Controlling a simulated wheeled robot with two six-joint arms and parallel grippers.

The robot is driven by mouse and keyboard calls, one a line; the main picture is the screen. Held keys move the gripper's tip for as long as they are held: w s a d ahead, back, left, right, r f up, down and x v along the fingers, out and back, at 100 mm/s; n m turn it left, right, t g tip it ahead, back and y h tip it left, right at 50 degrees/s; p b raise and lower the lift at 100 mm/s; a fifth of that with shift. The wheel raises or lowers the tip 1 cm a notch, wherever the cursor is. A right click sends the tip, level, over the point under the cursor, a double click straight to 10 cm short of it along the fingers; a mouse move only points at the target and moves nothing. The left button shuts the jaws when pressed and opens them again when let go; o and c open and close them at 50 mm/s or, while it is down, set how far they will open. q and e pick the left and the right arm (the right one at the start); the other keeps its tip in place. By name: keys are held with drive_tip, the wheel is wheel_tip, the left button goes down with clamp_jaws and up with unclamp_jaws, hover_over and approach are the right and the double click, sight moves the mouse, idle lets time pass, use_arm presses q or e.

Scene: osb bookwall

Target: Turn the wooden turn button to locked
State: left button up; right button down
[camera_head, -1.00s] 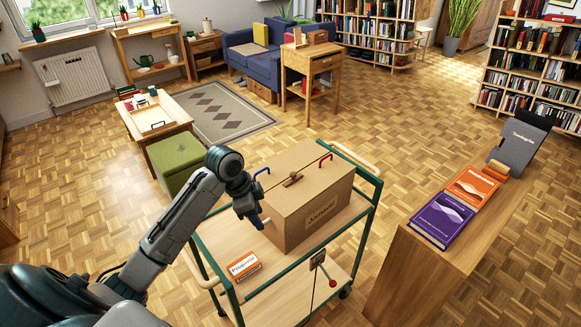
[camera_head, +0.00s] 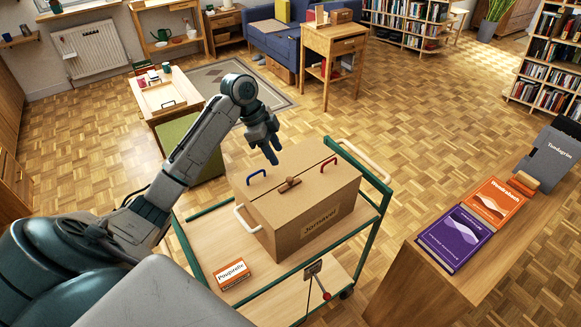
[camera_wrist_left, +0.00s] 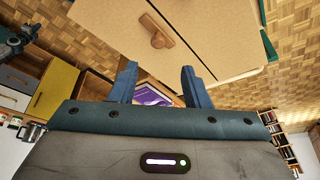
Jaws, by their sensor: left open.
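The wooden turn button (camera_head: 290,184) sits on top of the cardboard box (camera_head: 310,236), at the seam between its lid flaps. Its long side lies roughly along the seam. It also shows in the left wrist view (camera_wrist_left: 156,32), beyond the fingertips. My left gripper (camera_head: 272,158) is above the back edge of the lid, apart from the button, fingers pointing down. In the left wrist view my gripper (camera_wrist_left: 159,72) has its two blue fingers spread with nothing between them.
A blue handle (camera_head: 257,177) and a red handle (camera_head: 344,150) stand up from the lid, either side of the button. The box stands on a green-framed cart (camera_head: 203,252) with an orange box (camera_head: 231,274). A counter with books (camera_head: 460,238) is at right.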

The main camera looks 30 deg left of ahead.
sight(290, 178)
use_arm(q)
drive_tip(key=x, duration=0.1)
drive_tip(key=p+x, duration=0.1)
drive_tip(key=x, duration=0.1)
drive_tip(key=p+x, duration=0.1)
drive_tip(key=shift+s+d+f, duration=0.15)
drive_tip(key=shift+s+d, duration=0.1)
drive_tip(key=shift+s, duration=0.1)
drive_tip(key=x, duration=0.1)
drive_tip(key=p+x, duration=0.1)
drive_tip(key=x, duration=0.1)
drive_tip(key=shift+w, duration=0.25)
drive_tip(key=shift+x, duration=0.8)
drive_tip(key=shift+s+a, duration=0.1)
drive_tip(key=shift+c, duration=0.4)
drive_tip(key=c, duration=0.4)
clamp_jaws()
use_arm(e)
drive_tip(key=s+r, duration=0.2)
drive_tip(key=r, duration=0.1)
drive_tip(key=shift+s+d+r, duration=0.1)
drive_tip(key=shift+s+r, duration=0.05)
drive_tip(key=shift+r, duration=0.15)
